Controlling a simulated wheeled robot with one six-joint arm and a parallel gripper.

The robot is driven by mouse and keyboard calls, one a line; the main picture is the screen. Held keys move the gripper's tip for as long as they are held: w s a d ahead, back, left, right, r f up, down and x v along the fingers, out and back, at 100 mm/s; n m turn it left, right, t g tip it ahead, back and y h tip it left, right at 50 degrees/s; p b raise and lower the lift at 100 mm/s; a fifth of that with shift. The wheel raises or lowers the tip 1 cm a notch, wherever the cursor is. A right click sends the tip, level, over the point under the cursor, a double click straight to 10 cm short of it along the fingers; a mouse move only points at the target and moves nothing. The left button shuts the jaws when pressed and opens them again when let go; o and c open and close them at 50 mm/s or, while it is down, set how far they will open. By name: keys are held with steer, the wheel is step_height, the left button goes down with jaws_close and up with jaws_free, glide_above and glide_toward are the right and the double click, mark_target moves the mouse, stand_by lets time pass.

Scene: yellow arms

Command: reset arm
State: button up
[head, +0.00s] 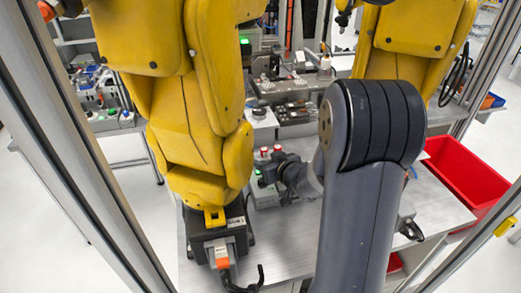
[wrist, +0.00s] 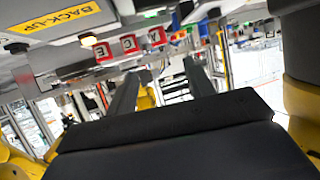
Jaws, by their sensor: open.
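My grey arm rises in the front right of the head view, and its dark wrist (head: 292,177) reaches left between the two yellow arms. The fingers of my gripper are hard to make out in the head view. In the wrist view my gripper (wrist: 162,84) shows two dark fingers set well apart, with nothing held between them.
A yellow robot arm (head: 202,110) stands close on the left, another (head: 412,30) at the back right. A red bin (head: 465,180) is at the right. Metal frame posts (head: 85,150) flank the cell. Bare worktop (head: 300,235) lies below my wrist.

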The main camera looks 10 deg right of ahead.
steer(key=x, duration=0.7)
steer(key=shift+w+p, duration=0.4)
steer(key=shift+a+f, duration=0.15)
steer(key=shift+f, duration=0.05)
